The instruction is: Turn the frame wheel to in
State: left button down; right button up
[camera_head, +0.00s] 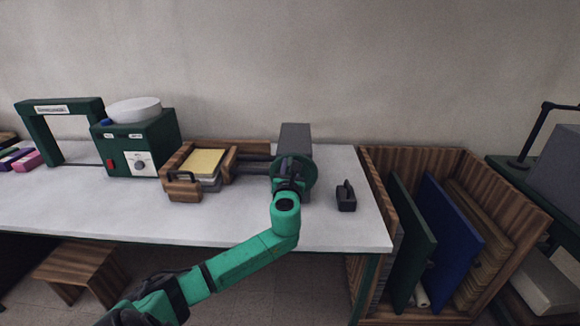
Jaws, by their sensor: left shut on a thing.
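The frame wheel (306,165) is a dark green round handwheel on the front of a grey block-shaped unit (296,138) at the back of the table. My green left arm reaches up from the lower left, and its gripper (289,186) is at the wheel's lower part, shut on it. The wrist hides the fingertips and the lower part of the wheel. No in or out marking on the wheel can be read. My right gripper is not in view.
A wooden frame with yellow sheets (204,162) sits left of the wheel. A small black handled block (346,197) stands to its right. A dark green machine with a white bowl (135,110) is farther left. A wooden rack (519,214) holds boards beyond the table's right edge.

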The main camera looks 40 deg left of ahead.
aim_at(310, 166)
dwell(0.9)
pick_arm(q)
jog(key=shift+w+d+r+m+p, duration=0.15)
jog(key=shift+m+p, duration=0.15)
jog(key=shift+p, duration=0.4)
jog(key=d+m+p, duration=0.1)
jog(key=m+p, duration=0.1)
jog(key=w+m+p, duration=0.1)
jog(key=m+p, duration=0.1)
jog(key=p, duration=0.1)
jog(key=w+d+m+p, duration=0.1)
jog(key=m+p, duration=0.1)
jog(key=p, duration=0.1)
jog(key=shift+d, duration=0.35)
jog(key=m+p, duration=0.1)
jog(key=d+f+m+p, duration=0.1)
jog(key=shift+w+f+m, duration=0.15)
jog(key=shift+w+m, duration=0.15)
jog(key=shift+w+d+f+m+p, duration=0.2)
jog(key=shift+f+m+p, duration=0.15)
jog(key=shift+m, duration=0.3)
jog(key=shift+w+d+f+m+p, duration=0.1)
jog(key=shift+d+f+m+p, duration=0.2)
jog(key=shift+m, duration=0.35)
jog(key=shift+f, duration=0.15)
jog(key=c, duration=0.7)
grip_release()
